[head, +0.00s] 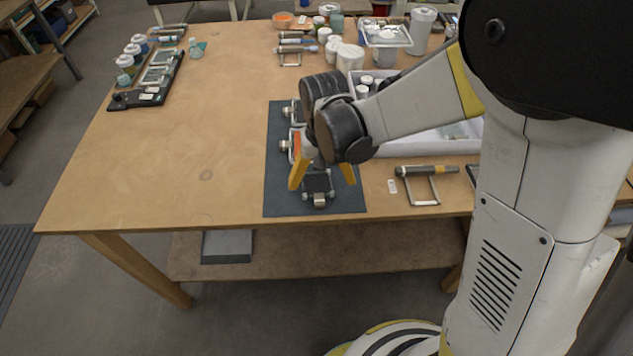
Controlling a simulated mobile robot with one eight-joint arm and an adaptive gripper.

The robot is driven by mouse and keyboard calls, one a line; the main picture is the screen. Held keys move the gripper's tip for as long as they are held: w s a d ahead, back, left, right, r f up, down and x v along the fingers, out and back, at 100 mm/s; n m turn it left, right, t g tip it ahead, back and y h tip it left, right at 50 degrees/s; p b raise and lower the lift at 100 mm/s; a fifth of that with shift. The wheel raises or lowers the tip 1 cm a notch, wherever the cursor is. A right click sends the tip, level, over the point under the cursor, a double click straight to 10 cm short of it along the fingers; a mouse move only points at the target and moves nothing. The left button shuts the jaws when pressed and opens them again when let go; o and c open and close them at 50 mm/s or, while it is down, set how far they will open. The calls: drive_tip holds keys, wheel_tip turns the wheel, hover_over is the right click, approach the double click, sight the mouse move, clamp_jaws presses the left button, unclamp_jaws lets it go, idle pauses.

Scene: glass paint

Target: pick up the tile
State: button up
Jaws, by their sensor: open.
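My gripper (322,184) points down over the dark mat (278,202) near the front edge of the table. Its two yellow-orange fingers are spread apart. Between and just below them is a small dark square piece with metal fittings (318,186); I cannot tell whether it is a tile or whether the fingers touch it. A flat orange patch (294,147), possibly a tile, shows beside a metal fitting on the mat, partly hidden by my gripper. Another metal fitting (290,112) lies farther back on the mat. No tile is clearly identifiable.
A white tray (455,148) with small jars stands right of the mat, partly behind my arm. A metal frame with a dark handle (419,184) lies front right. A black rack (150,88) stands at far left. The table's left middle is clear.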

sight(319, 195)
drive_tip(key=f, duration=0.2)
drive_tip(key=f+b, duration=0.1)
drive_tip(key=f, duration=0.3)
drive_tip(key=shift+a+b, duration=0.4)
drive_tip(key=shift+r, duration=0.1)
drive_tip(key=c, duration=1.4)
